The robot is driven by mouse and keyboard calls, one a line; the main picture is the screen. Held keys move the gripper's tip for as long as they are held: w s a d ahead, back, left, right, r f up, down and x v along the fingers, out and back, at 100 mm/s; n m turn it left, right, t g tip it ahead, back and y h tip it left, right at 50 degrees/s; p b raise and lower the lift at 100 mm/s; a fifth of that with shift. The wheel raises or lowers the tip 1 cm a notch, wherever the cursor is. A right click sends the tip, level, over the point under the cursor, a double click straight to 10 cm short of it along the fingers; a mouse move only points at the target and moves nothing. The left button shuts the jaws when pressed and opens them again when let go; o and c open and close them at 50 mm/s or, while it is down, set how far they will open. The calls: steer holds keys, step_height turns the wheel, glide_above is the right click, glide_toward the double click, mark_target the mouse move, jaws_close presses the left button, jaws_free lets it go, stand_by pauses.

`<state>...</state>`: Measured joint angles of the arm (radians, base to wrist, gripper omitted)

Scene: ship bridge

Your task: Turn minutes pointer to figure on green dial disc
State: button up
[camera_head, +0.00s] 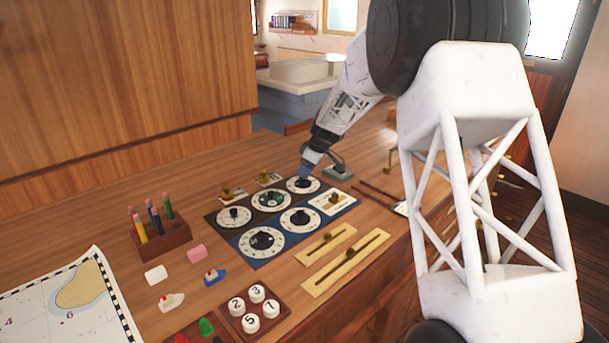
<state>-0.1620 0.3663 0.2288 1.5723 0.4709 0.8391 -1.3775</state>
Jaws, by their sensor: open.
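A dark panel (281,234) on the wooden desk carries several white round dials with dark knobs. The dial in the middle of its back row (271,199) has a green centre; its figures are too small to read. My gripper (304,178) points down at the back right dial (293,186), its tip at or just over that dial's dark knob; I cannot tell if it touches. The fingers are small and partly merge with the knob. I cannot tell which dial bears the minutes pointer.
Brass slider plates (346,262) lie in front of the panel. Thin dark rods (378,192) lie to the right.

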mark_target(303, 180)
steer(key=shift+x, duration=1.25)
steer(key=c, duration=0.9)
steer(key=shift+c, duration=0.2)
